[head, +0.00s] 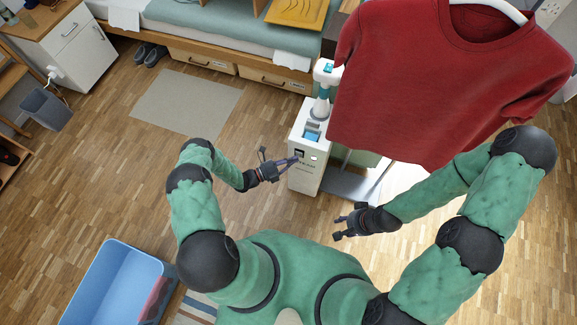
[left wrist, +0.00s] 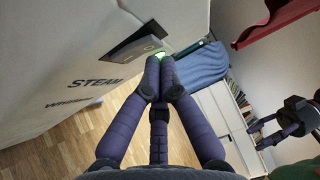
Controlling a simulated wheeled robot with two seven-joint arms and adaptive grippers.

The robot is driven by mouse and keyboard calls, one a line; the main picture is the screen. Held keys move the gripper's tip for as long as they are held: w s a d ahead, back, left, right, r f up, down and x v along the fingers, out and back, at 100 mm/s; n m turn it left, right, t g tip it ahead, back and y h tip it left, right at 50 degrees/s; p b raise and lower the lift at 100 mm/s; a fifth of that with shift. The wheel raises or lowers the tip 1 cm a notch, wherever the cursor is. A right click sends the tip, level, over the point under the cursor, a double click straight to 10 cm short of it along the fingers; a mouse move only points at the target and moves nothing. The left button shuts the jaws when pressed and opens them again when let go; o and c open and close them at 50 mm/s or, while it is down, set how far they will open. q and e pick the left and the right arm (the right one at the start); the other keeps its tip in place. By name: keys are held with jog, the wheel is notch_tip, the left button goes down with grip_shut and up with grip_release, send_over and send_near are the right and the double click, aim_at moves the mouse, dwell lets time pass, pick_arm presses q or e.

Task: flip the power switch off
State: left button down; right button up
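A white garment steamer (head: 306,178) stands upright on the floor, with "STEAM" lettering on its front. A small dark switch (head: 299,153) sits high on that front. In the left wrist view, a grey panel (left wrist: 132,44) is on the white face, and a green glow shows at my fingertips. My left gripper (head: 280,160) is at the steamer's front, its fingertips close by the switch; contact is unclear. In the left wrist view two fingers of the left gripper (left wrist: 160,68) converge at the tips. My right gripper (head: 340,226) is spread and empty, right of and below the steamer.
A red shirt (head: 440,90) hangs behind and right of the steamer. A bed with drawers (head: 205,62) is at the back. A blue bin (head: 100,285) is at lower left, and a grey mat (head: 185,103) lies on the floor.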

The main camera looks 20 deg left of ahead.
pick_arm(q)
jog(key=shift+w, duration=0.15)
jog(key=shift+w+r, duration=0.2)
jog(key=shift+w, duration=0.15)
jog(key=shift+n+g, duration=0.3)
jog(key=shift+n, duration=0.1)
pick_arm(e)
jog(key=shift+f, duration=0.15)
pick_arm(q)
jog(key=s+a+r+p, duration=0.1)
jog(key=s+a, duration=0.6)
jog(key=s, duration=0.3)
jog(key=shift+s+a+r+p, duration=0.15)
jog(key=shift+s+a+p, duration=0.05)
jog(key=shift+s+p, duration=0.15)
pick_arm(e)
jog(key=shift+s+a+r, duration=0.1)
jog(key=shift+s+r, duration=0.1)
jog(key=shift+r, duration=0.25)
jog(key=shift+s+a+r, duration=0.1)
jog(key=shift+s+r, duration=0.05)
jog(key=shift+r, duration=0.3)
pick_arm(q)
jog(key=shift+d, duration=0.1)
